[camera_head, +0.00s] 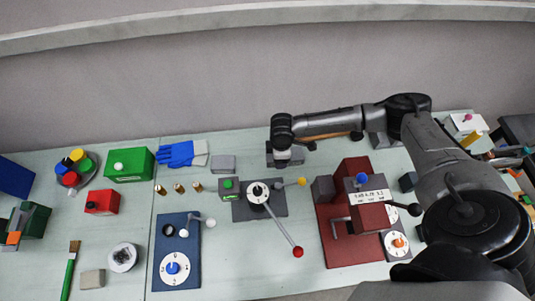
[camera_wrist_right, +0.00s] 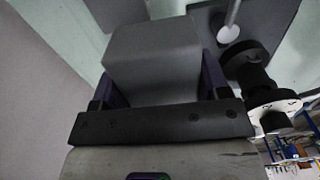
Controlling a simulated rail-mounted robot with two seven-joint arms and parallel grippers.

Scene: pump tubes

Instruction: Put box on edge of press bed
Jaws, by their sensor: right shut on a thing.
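My right gripper (camera_head: 284,152) reaches in from the right and points down over the back middle of the table. It is shut on a grey box (camera_wrist_right: 155,55), which sits between its two fingers in the right wrist view. In the head view the gripper hides much of what is beneath it. The dark red press (camera_head: 333,240), with a flat bed and an upright block carrying a white display, stands to the right and nearer the front. The held box is apart from it. My left gripper is not in view.
A grey dial unit (camera_head: 258,194) with red- and yellow-tipped levers stands left of the press. Another grey block (camera_head: 222,164) and blue gloves (camera_head: 180,154) lie to the left. A blue dial plate (camera_head: 176,260) is at the front. A wall runs along the back.

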